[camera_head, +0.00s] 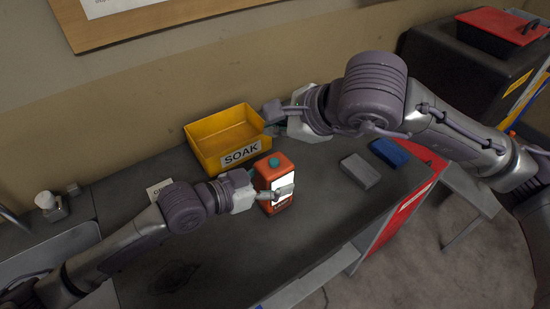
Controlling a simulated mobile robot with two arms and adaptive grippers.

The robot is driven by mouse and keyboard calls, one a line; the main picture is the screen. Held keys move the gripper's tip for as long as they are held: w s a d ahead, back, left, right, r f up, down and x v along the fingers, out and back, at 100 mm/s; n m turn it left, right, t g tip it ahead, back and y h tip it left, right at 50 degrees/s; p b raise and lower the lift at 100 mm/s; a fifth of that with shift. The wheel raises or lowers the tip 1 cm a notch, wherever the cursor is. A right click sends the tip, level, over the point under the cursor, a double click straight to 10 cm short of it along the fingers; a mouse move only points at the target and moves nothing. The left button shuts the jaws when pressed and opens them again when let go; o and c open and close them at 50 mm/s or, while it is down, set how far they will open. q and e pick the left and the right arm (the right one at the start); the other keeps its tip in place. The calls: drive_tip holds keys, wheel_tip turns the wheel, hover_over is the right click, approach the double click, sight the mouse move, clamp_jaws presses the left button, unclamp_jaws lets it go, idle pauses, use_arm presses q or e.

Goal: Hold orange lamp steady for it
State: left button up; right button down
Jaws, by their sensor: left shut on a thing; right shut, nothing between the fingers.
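The orange lamp (263,175) stands upright on the dark worktop, with a teal cap on top and a bright white panel on its front. My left gripper (268,187) is shut on the lamp from its left side, with one finger across the front. My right gripper (274,121) is shut and empty, above and behind the lamp at the right edge of the yellow bin. Its fingertips are small and partly hard to make out against the bin.
The yellow bin (240,154) labelled SOAK stands behind the lamp by the wall. A grey block (360,171) and a blue block (389,152) lie to the right. A small white card (158,189) is at left. The front of the worktop (220,260) is mostly clear.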

use_arm(q)
drive_tip(key=o, duration=1.5)
